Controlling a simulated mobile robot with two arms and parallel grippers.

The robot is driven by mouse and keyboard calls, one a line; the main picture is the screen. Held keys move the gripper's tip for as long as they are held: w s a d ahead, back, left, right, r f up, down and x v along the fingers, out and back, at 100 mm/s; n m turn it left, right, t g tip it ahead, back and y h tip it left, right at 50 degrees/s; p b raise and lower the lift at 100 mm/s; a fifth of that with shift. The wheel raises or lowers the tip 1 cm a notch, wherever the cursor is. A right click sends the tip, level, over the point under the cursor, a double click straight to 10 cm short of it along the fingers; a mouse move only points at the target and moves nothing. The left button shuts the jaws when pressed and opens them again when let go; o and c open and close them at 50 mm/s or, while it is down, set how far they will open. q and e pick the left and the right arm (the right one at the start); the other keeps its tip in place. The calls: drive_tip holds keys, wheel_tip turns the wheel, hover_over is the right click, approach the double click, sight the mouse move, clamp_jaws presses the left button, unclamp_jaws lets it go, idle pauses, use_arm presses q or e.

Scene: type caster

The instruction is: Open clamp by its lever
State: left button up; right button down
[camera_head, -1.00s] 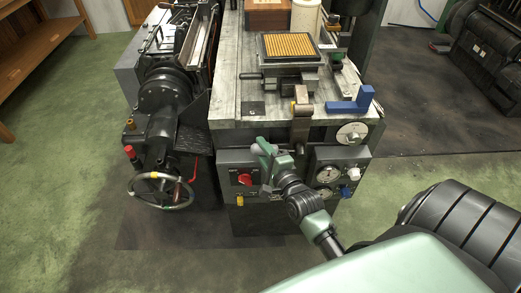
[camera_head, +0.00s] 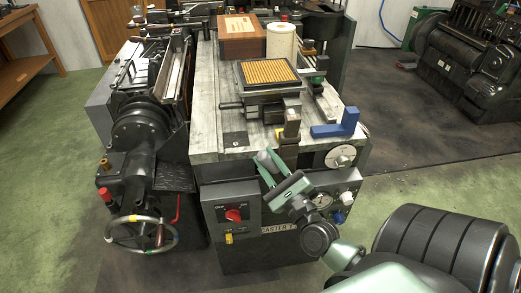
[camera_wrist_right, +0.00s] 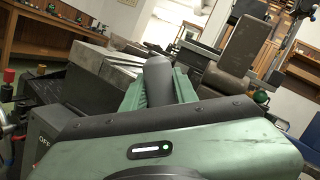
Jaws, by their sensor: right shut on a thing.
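The clamp (camera_head: 291,122) is a brown-grey upright block at the front edge of the caster's pale metal top, in front of the yellow-ribbed plate. In the right wrist view the block (camera_wrist_right: 240,55) stands tall, right of my fingers. My right gripper (camera_head: 268,166) has green fingers and is at the front edge, just left of and below the block. It is shut on a dark grey rounded bar, which looks like the clamp lever (camera_wrist_right: 157,78). The join between bar and clamp is hidden. My left gripper is not in view.
The yellow-ribbed plate (camera_head: 269,72) sits behind the clamp. A blue angle piece (camera_head: 337,124) lies to its right. The front panel has a red knob (camera_head: 233,215) and dials. A handwheel (camera_head: 141,233) stands at the left.

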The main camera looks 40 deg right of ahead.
drive_tip(key=shift+s+d+r+m+t+b, duration=0.2)
drive_tip(key=shift+d+r+m+t+b, duration=0.15)
drive_tip(key=shift+m, duration=0.25)
drive_tip(key=c, duration=1.4)
unclamp_jaws()
drive_tip(key=shift+d, duration=0.1)
drive_tip(key=shift+f, duration=0.1)
